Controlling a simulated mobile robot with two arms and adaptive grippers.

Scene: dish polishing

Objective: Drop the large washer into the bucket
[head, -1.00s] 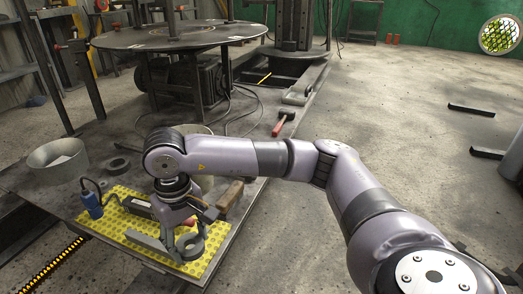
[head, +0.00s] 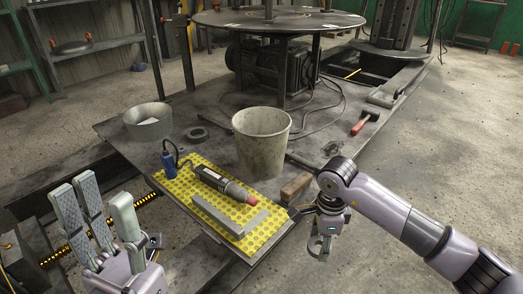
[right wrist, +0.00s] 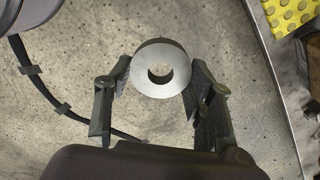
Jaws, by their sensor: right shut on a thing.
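The large washer, a thick grey metal ring, is between the fingers of my right gripper in the right wrist view (right wrist: 160,50). It also shows low under the gripper in the head view (head: 317,246). My right gripper (head: 321,238) is shut on it, off the front right edge of the table, above the floor. The bucket (head: 262,145), pale grey and open-topped, stands upright on the table, left of and behind the right gripper. Its bottom inside is hidden. My left gripper (head: 99,202) is open and empty at the lower left, fingers up.
A yellow dotted mat (head: 185,187) holds a polishing tool (head: 222,183) and a grey angled bar (head: 228,217). A brown block (head: 296,188) lies right of the bucket.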

